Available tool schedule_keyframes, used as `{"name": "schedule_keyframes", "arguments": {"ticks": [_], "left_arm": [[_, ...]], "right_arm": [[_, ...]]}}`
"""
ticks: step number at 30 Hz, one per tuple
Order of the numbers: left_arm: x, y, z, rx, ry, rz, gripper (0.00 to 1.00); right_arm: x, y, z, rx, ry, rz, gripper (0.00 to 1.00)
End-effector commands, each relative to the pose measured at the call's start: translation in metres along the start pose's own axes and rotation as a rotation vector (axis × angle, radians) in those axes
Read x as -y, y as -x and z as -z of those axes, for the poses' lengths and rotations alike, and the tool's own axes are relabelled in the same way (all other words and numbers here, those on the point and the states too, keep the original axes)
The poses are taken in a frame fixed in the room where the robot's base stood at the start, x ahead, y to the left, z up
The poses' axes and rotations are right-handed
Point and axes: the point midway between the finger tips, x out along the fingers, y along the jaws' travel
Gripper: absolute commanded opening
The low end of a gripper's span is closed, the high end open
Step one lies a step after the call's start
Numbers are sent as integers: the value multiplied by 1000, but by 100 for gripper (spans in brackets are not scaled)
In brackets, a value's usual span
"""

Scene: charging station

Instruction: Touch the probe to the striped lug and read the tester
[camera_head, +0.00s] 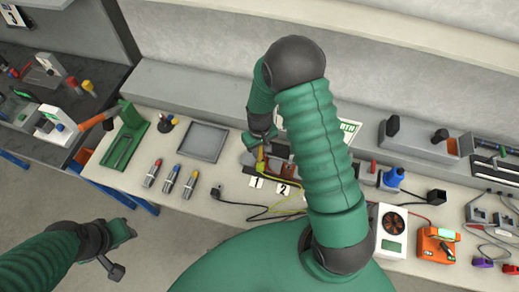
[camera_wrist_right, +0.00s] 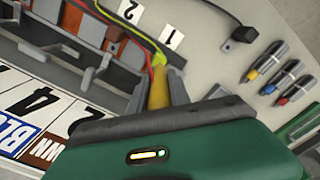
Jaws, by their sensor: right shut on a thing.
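My right gripper (camera_head: 261,147) is shut on a yellow probe (camera_wrist_right: 158,92), over the workbench beside cards numbered 1 and 2.
A green stand (camera_head: 126,138) is farther left. A white box with a round grille (camera_head: 391,230) stands right. Loose black cable (camera_head: 240,203) crosses the front bench.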

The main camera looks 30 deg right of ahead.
Motion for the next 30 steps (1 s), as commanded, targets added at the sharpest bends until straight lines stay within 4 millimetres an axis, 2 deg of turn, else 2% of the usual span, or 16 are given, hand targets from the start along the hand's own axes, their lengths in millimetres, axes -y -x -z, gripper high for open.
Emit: {"name": "schedule_keyframes", "arguments": {"ticks": [17,30], "left_arm": [[0,-8,-2,0,0,0,36],[0,-7,-2,0,0,0,36]], "right_arm": [[0,-11,0,0,0,0,0],[0,-11,0,0,-1,0,0]]}}
